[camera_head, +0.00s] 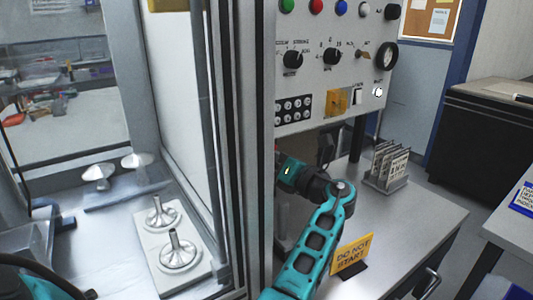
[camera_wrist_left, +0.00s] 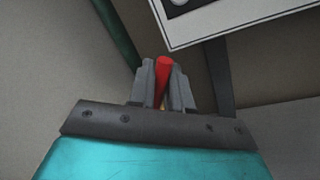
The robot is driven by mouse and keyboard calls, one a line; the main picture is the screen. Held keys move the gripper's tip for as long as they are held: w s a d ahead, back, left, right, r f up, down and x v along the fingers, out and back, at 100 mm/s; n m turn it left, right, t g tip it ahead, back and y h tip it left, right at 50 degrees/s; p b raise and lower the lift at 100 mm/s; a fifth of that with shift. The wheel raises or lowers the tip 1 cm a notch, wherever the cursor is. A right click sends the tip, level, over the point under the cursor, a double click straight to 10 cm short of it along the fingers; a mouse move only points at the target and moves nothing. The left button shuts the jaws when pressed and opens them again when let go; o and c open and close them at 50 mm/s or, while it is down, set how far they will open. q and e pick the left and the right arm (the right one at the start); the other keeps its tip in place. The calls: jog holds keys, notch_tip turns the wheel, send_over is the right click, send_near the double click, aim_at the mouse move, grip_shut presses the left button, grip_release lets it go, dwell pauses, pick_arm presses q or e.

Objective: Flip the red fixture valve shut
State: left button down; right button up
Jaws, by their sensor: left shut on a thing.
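In the left wrist view, my left gripper (camera_wrist_left: 163,82) is shut on a red handle (camera_wrist_left: 164,65), which I take to be the fixture valve's lever. The handle sits upright and slightly tilted between the grey fingers, and its top sticks up just above them. The valve body is hidden behind the fingers, so I cannot tell whether the valve is open or shut. In the head view, no red lever is visible and I cannot make out either gripper's fingertips. A teal arm of mine reaches beneath the control panel there.
The control panel (camera_head: 318,20) hangs above the bench (camera_head: 410,215). Left of the frame post, a pale plate (camera_head: 150,240) carries two metal flanged parts.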

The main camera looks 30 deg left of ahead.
dwell(0.4)
pick_arm(q)
jog(key=c, duration=1.2)
grip_release()
jog(key=b+v, duration=0.1)
jog(key=v, duration=1.2)
